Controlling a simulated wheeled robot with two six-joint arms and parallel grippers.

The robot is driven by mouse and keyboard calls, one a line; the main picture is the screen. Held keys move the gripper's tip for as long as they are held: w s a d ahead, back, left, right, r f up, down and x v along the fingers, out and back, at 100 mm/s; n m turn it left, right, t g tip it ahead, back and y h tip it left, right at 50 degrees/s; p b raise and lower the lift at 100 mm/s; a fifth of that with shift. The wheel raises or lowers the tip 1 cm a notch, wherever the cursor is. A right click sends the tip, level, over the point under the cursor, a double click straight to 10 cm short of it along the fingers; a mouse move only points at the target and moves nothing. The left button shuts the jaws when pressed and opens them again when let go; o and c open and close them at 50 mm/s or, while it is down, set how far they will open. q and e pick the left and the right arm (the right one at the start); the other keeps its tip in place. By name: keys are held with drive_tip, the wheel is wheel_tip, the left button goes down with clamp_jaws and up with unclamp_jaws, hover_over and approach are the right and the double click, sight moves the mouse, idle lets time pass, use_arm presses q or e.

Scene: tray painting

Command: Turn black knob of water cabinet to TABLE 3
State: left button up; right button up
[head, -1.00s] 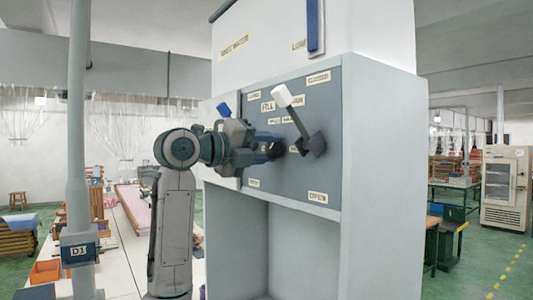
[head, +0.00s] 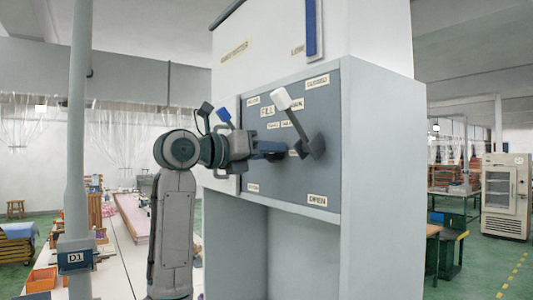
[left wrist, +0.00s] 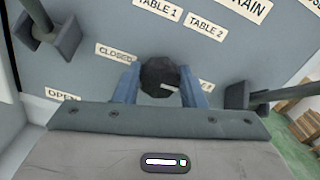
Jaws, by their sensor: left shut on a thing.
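The water cabinet (head: 375,160) has a grey panel (head: 325,180) with levers and labels. In the left wrist view, the black knob (left wrist: 158,73) sits between the blue fingers of my left gripper (left wrist: 160,88), which is shut on it. A pale mark on the knob points right and slightly down, towards a mostly hidden label (left wrist: 206,85). The TABLE 1 label (left wrist: 158,9) and TABLE 2 label (left wrist: 206,26) are above the knob. In the head view, my left gripper (head: 277,150) reaches the panel from the left, and the knob is hidden there. My right gripper is not in view.
A white-handled lever (head: 297,117) stands close right of my left gripper. A blue-handled lever (head: 223,114) is just behind it on the left. A long table (head: 128,240) and a pole (head: 77,130) are at the left.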

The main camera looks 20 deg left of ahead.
use_arm(q)
drive_tip(key=shift+f+m, duration=0.1)
drive_tip(key=shift+m, duration=0.2)
drive_tip(key=o, duration=1)
drive_tip(key=b+v, duration=0.4)
drive_tip(key=v, duration=0.6)
drive_tip(key=shift+s+a+b, duration=0.25)
drive_tip(key=shift+s+b, duration=0.05)
